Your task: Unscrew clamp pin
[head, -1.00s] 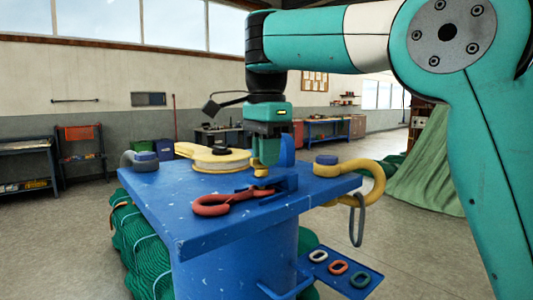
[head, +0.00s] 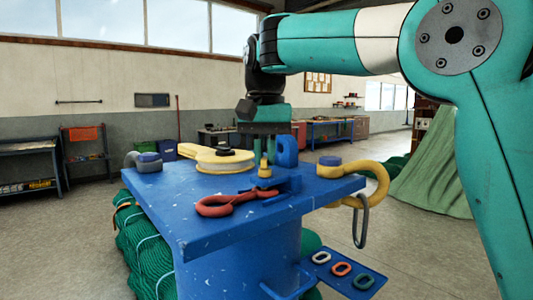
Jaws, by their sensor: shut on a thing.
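The clamp pin (head: 264,171) appears as a small yellow upright piece at the blue clamp (head: 288,184) on the blue table (head: 185,215). My gripper (head: 264,158) points down with its green fingers at the top of this pin and is shut on it. The exact contact is too small to make out, and I cannot tell how far the pin sits in the clamp. A red hook (head: 226,204) lies in front, its right end at the clamp. A blue upright plate (head: 287,151) stands just right of the fingers.
A grey shackle (head: 143,162) is at the left edge and a yellow shackle (head: 372,183) with a grey link (head: 361,222) at the right. A lower blue tray (head: 350,277) holds three rings.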

